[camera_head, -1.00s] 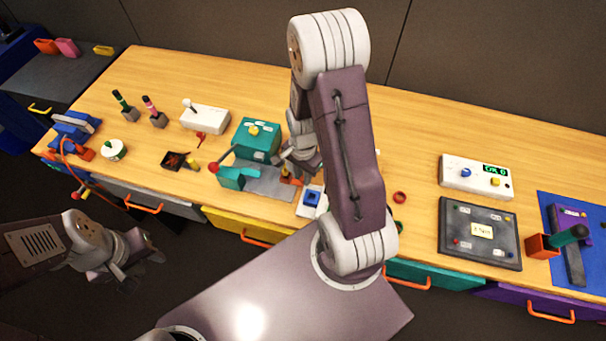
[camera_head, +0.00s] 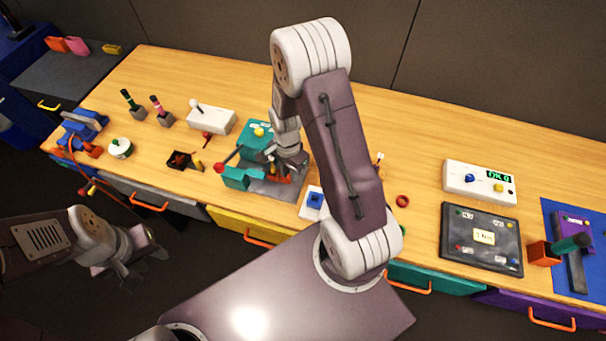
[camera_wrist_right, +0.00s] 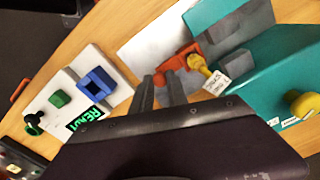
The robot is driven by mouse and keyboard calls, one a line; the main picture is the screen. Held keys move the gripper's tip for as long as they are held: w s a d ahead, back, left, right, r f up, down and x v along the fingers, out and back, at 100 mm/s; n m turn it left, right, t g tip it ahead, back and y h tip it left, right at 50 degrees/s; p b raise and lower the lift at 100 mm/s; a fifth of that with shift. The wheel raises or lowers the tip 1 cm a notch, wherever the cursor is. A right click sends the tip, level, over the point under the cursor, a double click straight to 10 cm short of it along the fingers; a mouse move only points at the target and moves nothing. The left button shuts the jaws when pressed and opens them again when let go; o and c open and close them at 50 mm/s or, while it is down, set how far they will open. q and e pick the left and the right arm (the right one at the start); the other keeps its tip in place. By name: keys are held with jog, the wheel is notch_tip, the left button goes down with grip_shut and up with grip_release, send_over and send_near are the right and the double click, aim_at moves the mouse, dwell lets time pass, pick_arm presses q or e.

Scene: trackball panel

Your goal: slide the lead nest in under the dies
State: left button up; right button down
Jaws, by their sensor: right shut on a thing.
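The teal press (camera_head: 255,138) stands left of centre on the bench, its grey base plate (camera_head: 290,190) in front. In the right wrist view its two grey die blocks (camera_wrist_right: 245,22) (camera_wrist_right: 238,66) face each other across a gap. The orange lead nest (camera_wrist_right: 184,62) lies on the plate just outside that gap. A yellow piece with a white tag (camera_wrist_right: 216,83) sticks out from it towards the dies. My right gripper (camera_wrist_right: 160,82) is shut on the nest; it shows beside the press in the head view (camera_head: 286,170). My left gripper (camera_head: 138,255) looks open and empty, off the bench's front edge.
A white box with a blue socket (camera_wrist_right: 97,82) and a READY display stands beside the plate. The press lever with a red knob (camera_head: 219,168) reaches out left. A small dark tray (camera_head: 183,160) lies further left. Bare bench lies behind the press.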

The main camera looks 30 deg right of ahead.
aim_at(278, 173)
jog(key=shift+w+a+r, duration=0.1)
jog(key=shift+w+a, duration=0.5)
jog(key=shift+w, duration=0.2)
jog(key=shift+w+a, duration=0.6)
jog(key=shift+w, duration=0.2)
jog(key=c, duration=1.3)
grip_release()
jog(key=shift+a, duration=0.15)
notch_tip(278, 173, up, 9)
jog(key=shift+p, duration=0.3)
